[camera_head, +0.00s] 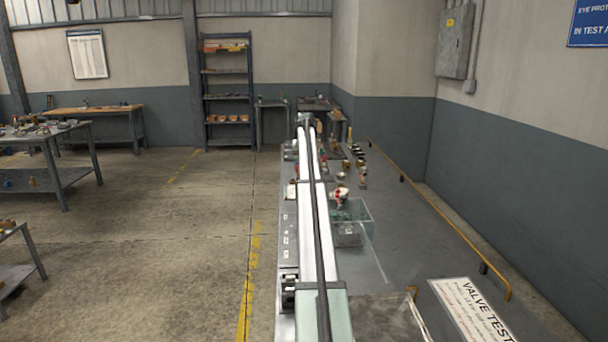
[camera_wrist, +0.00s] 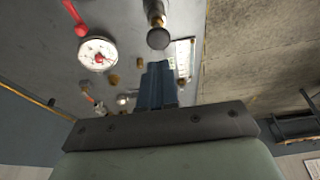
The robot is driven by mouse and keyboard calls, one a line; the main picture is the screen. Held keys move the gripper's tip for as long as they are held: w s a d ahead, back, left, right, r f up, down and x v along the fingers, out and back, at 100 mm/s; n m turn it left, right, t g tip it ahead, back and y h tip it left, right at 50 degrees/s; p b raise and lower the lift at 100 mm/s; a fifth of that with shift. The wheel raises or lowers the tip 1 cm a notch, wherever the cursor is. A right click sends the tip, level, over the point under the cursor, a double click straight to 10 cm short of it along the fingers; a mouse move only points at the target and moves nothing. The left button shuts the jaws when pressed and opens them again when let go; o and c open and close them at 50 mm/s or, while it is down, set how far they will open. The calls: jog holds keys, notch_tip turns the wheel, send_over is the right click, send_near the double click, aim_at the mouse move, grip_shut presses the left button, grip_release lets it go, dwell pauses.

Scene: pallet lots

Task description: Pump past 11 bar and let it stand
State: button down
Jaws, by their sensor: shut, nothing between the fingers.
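My gripper (camera_wrist: 157,72) is shut and empty in the wrist view, its dark blue fingers pressed together. Just beyond the fingertips is a round black knob (camera_wrist: 158,38) on a brass-coloured stem; I cannot tell whether they touch, but a small gap shows between them. A round white-faced pressure gauge (camera_wrist: 98,53) with a red centre lies to the left of the fingers. Its needle and scale are too small to read. A red lever (camera_wrist: 75,16) is above the gauge. In the head view my arm hides much of the bench, and the gripper cannot be made out.
The grey bench (camera_head: 405,240) carries a clear tank (camera_head: 352,234) with a red and white fitting (camera_head: 341,195) above it. Several small brass fittings stand farther back. A yellow rail (camera_head: 455,228) runs along the right edge. A valve test sign (camera_head: 474,309) lies at the front right.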

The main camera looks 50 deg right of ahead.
jog(key=shift+v, duration=1.5)
